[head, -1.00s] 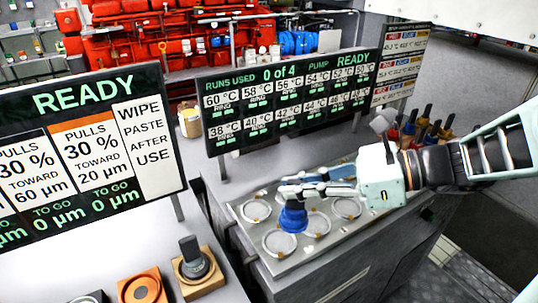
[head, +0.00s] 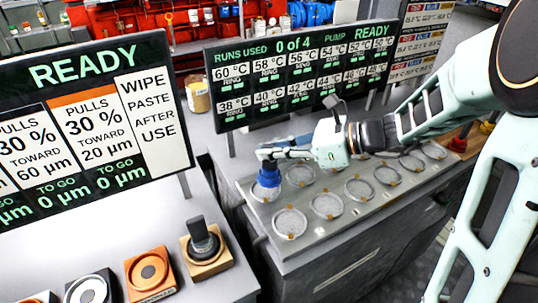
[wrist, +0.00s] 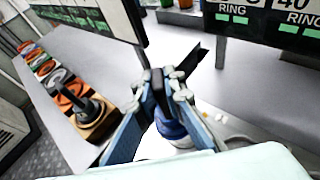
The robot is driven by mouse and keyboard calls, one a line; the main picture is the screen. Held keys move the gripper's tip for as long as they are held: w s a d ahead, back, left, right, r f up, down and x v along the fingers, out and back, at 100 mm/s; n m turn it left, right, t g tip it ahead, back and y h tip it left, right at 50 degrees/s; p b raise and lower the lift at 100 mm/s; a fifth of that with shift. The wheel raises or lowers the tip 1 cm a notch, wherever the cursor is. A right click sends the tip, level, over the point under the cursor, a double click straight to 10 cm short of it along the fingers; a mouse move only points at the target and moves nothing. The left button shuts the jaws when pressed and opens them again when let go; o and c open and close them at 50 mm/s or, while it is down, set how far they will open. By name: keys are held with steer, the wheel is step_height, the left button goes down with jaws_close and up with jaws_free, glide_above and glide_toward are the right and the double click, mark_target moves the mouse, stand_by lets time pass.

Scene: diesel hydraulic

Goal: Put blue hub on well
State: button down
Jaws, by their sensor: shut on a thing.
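The blue hub (head: 267,178) is held upright in my gripper (head: 268,158), whose fingers are shut on its top. It is at the back left well (head: 262,195) of the metal plate and covers part of it. I cannot tell whether the hub touches the well or hovers just above it. In the wrist view the hub (wrist: 172,128) shows below the fingers (wrist: 166,92), partly hidden by them. Other round wells, such as the front left one (head: 290,223), look empty.
The metal plate (head: 310,237) tops a grey cabinet. A dark display board (head: 300,75) stands behind it, and a second board (head: 90,125) at left. A black-handled tool on a wooden block (head: 205,250) and several coloured discs stand on the left bench.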

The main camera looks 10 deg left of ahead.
mark_target(266, 166)
steer(key=shift+w+a+f, duration=0.3)
steer(key=shift+w+f, duration=0.05)
steer(key=shift+f, duration=0.15)
steer(key=shift+w+a+f, duration=0.3)
steer(key=shift+w+f, duration=0.05)
steer(key=shift+f, duration=0.15)
step_height(266, 166, down, 3)
steer(key=shift+w+f, duration=0.1)
steer(key=shift+s+f+b, duration=0.2)
steer(key=shift+f+b, duration=0.45)
steer(key=c, duration=2.4)
jaws_free()
steer(key=shift+d+f, duration=0.1)
steer(key=shift+f, duration=0.05)
steer(key=o, duration=0.3)
steer(key=shift+f, duration=0.1)
steer(key=shift+o, duration=0.4)
steer(key=shift+r, duration=0.2)
steer(key=shift+w+r, duration=0.1)
